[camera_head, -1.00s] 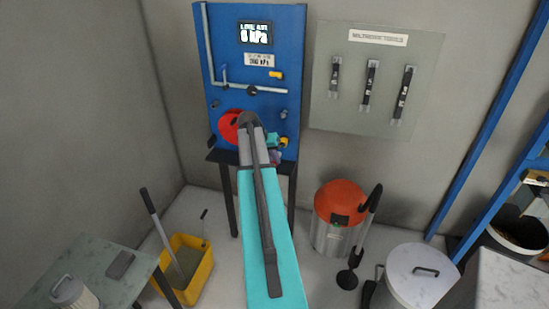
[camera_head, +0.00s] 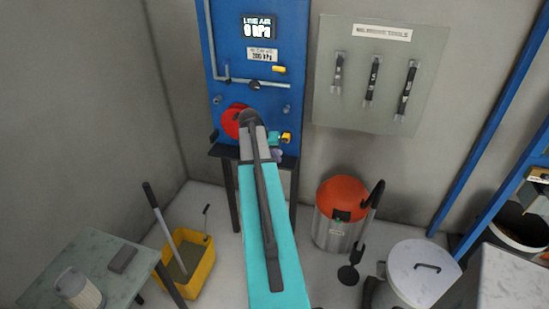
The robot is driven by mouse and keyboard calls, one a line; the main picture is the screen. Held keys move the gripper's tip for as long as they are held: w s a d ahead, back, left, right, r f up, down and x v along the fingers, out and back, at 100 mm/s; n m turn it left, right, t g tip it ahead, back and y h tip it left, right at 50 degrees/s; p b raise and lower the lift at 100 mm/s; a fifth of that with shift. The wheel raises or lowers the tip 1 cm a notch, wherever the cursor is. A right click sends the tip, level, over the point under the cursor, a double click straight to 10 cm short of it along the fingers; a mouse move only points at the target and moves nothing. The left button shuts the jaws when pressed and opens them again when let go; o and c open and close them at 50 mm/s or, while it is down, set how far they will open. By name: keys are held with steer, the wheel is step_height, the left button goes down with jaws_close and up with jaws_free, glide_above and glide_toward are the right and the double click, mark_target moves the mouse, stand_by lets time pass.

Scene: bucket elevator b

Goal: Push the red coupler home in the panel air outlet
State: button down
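The blue panel (camera_head: 227,60) stands against the back wall, with a display reading 0 kPa and a label below it. A red round thing (camera_head: 233,121), perhaps a hose reel or the coupler's hose, shows on the panel just left of my arm's far end. I cannot make out the red coupler or the air outlet for certain. My teal and grey arm reaches up to the panel and covers its lower middle. A small yellow and teal part (camera_head: 284,138) shows right of the arm's end.
A tool board (camera_head: 345,106) hangs to the right. A yellow bucket (camera_head: 201,262), an orange-topped vacuum (camera_head: 342,196) and a lidded drum (camera_head: 421,277) stand on the floor. A table (camera_head: 98,247) is at left.

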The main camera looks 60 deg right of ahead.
steer(key=shift+s+t, duration=0.15)
steer(key=shift+t, duration=0.15)
steer(key=shift+w+a+f+t, duration=0.1)
steer(key=shift+w+a+t, duration=0.1)
steer(key=shift+a+t, duration=0.1)
steer(key=w+a+r+t+y+b, duration=0.2)
steer(key=w+a+r+t+b, duration=0.1)
steer(key=w+a+r+t, duration=0.25)
steer(key=s+d+r+m+t+b, duration=0.2)
steer(key=s+d+r+t+b, duration=0.2)
steer(key=s+d+r, duration=0.3)
step_height(320, 180, up, 2)
steer(key=shift+s+r+y+b, duration=0.1)
steer(key=shift+s+y+b, duration=0.35)
steer(key=shift+b, duration=0.25)
